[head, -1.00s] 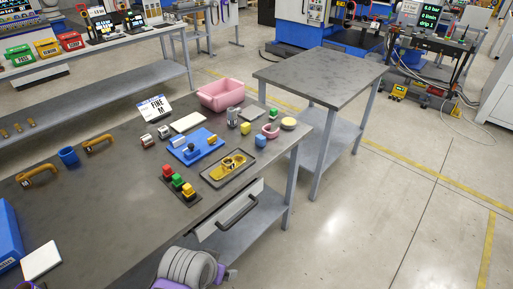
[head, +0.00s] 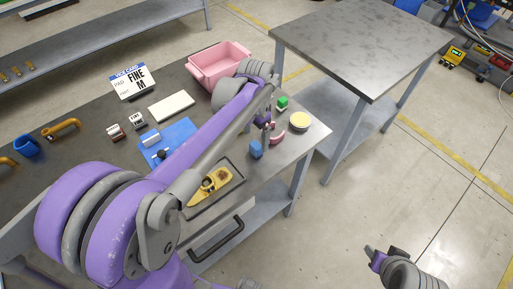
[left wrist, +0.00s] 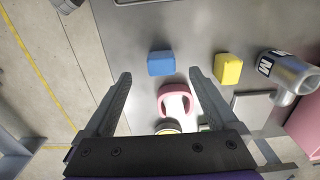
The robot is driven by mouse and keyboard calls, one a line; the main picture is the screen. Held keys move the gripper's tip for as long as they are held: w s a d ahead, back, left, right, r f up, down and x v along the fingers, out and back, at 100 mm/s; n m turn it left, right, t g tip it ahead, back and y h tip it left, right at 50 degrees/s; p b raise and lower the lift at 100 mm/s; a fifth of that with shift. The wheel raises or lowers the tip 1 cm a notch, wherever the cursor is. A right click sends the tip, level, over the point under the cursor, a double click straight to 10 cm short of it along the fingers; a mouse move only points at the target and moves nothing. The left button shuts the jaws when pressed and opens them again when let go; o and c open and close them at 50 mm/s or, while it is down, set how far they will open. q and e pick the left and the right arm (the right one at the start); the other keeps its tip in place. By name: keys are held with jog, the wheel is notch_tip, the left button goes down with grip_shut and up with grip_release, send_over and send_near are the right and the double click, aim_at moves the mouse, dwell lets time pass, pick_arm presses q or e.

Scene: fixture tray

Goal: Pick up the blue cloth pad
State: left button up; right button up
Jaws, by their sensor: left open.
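The blue cloth pad (head: 256,149) is a small blue block-like pad lying near the table's right front edge in the head view. In the left wrist view the blue pad (left wrist: 161,63) shows whole, just beyond and between the fingertips. My left gripper (left wrist: 160,76) is open and empty over the table, its two fingers spread apart. In the head view my left gripper (head: 267,120) points down behind the pad, partly hidden by its own arm. My right gripper (head: 374,256) is over the floor at lower right; its jaw opening is unclear.
A pink ring-shaped piece (left wrist: 175,99) and a yellow pad (left wrist: 228,69) lie near the blue pad. A round yellow-topped item (head: 300,121), a pink bin (head: 218,64), a blue fixture plate (head: 150,148) and a dark tray (head: 228,188) are also on the table.

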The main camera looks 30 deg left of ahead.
aim_at(256, 145)
pick_arm(q)
notch_tip(256, 145, down, 6)
jog(key=shift+w, duration=0.15)
dwell(0.3)
jog(key=c, duration=1.5)
jog(key=shift+o, duration=0.2)
notch_tip(256, 145, up, 10)
jog(key=shift+r, duration=0.1)
